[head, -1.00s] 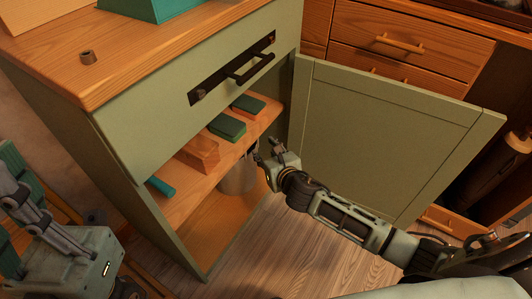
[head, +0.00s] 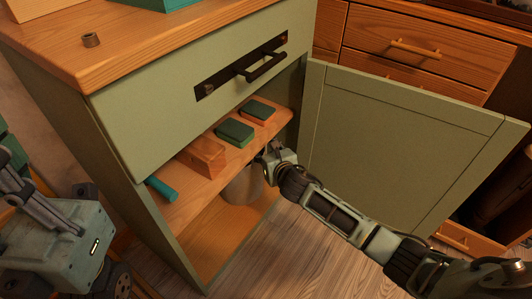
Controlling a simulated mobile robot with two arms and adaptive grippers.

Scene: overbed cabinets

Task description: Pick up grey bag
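A grey object, seemingly the grey bag (head: 241,187), sits in the lower compartment of the green cabinet, below the shelf. Its upper part is hidden by the shelf and my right gripper. My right gripper (head: 264,154) is at the cabinet opening, at the bag's upper right. Its fingers point into the cabinet and are too small and dark to show whether they are open or touch the bag. My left gripper (head: 25,192) is at the lower left, away from the bag, and its finger opening is unclear.
The cabinet door (head: 400,150) stands open on the right. The shelf holds a wooden block (head: 203,157), two green-topped blocks (head: 235,132) (head: 258,111) and a teal cylinder (head: 162,189). A drawer handle (head: 261,66) juts out above. The compartment floor (head: 215,240) in front is clear.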

